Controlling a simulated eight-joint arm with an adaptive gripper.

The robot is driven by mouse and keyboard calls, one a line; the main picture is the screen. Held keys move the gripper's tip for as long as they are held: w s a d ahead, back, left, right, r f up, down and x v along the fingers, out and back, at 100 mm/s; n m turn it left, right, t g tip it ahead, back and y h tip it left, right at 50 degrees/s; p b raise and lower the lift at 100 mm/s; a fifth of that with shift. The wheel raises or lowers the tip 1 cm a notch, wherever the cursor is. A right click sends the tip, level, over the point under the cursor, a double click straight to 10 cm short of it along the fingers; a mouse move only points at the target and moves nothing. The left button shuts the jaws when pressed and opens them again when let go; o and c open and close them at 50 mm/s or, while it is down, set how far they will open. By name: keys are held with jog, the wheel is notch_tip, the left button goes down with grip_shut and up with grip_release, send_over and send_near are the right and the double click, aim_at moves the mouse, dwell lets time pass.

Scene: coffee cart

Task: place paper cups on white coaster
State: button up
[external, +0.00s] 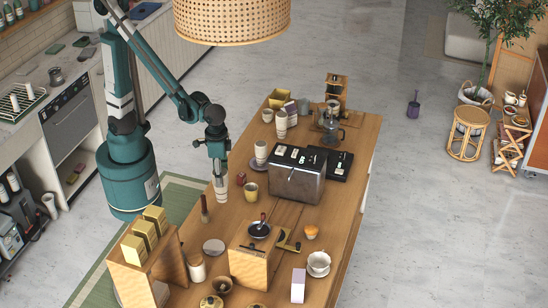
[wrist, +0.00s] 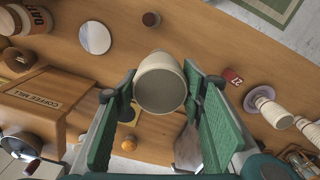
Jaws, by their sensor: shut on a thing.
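My gripper (external: 218,155) points down above the left side of the table and is shut on a stack of pale paper cups (external: 220,187). In the wrist view, the held cups (wrist: 160,82) show as a cream round shape between the green finger pads of my gripper (wrist: 163,105). The white coaster (external: 213,246) is a flat round disc on the table, nearer the camera than the held cups and apart from them. In the wrist view the coaster (wrist: 95,37) lies bare at the upper left.
Another cup stack (external: 261,152) stands on a saucer farther back, beside the toaster (external: 297,174). A brush (external: 204,212), canister (external: 196,268) and wooden coffee mill (external: 249,262) surround the coaster.

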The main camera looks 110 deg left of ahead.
jog(key=w+d+m, duration=0.3)
jog(key=d, duration=1.5)
jog(key=shift+w+d+r+m, duration=0.15)
jog(key=shift+d+r+m, duration=0.1)
jog(key=shift+m, duration=0.15)
jog(key=shift+f+p, duration=0.35)
jog(key=shift+f, duration=2.6)
jog(key=shift+f, duration=2.3)
jog(key=o, duration=1.2)
jog(key=shift+r, duration=0.1)
jog(key=shift+r, duration=0.1)
